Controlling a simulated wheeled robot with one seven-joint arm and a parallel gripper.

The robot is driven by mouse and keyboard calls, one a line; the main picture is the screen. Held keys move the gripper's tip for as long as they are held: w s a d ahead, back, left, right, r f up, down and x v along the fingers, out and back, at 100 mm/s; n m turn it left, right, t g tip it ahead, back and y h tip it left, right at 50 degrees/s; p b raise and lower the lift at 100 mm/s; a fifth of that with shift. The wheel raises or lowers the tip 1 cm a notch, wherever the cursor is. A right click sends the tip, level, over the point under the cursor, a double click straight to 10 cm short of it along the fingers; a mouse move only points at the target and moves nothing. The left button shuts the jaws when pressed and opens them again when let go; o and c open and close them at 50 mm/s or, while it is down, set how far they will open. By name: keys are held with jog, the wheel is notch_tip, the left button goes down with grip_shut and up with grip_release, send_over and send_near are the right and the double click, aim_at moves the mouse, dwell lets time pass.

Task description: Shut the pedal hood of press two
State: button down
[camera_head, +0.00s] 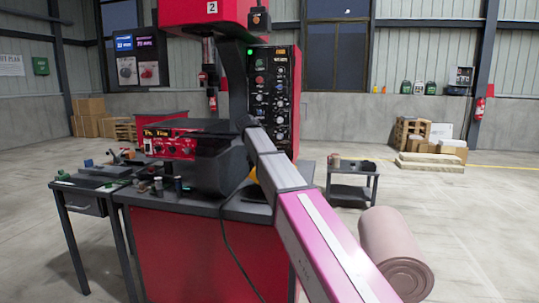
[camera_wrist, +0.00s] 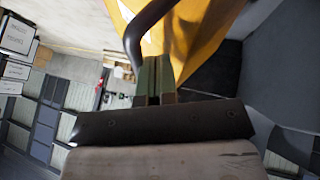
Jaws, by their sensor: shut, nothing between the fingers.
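Press two (camera_head: 211,10) is the red machine marked with a 2, standing on a red-sided bench with a dark top. A small yellow patch (camera_head: 253,175) shows beside my arm low on the press; most of it is hidden. In the wrist view a large yellow-orange panel (camera_wrist: 205,40), apparently the pedal hood, fills the top middle. A dark curved bar (camera_wrist: 134,45) runs along its left side. My gripper (camera_wrist: 157,62) is shut and empty, its greenish fingers close to the bar and panel. I cannot tell whether they touch. The head view does not show the fingertips clearly.
The press's control panel (camera_head: 273,95) stands just behind my arm. A side table (camera_head: 90,180) with small parts is at the left. A dark trolley (camera_head: 352,185) and a pinkish cylinder (camera_head: 395,250) are at the right. The floor at far right is open.

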jog(key=shift+a+f, duration=0.1)
jog(key=shift+a, duration=0.15)
dwell(0.4)
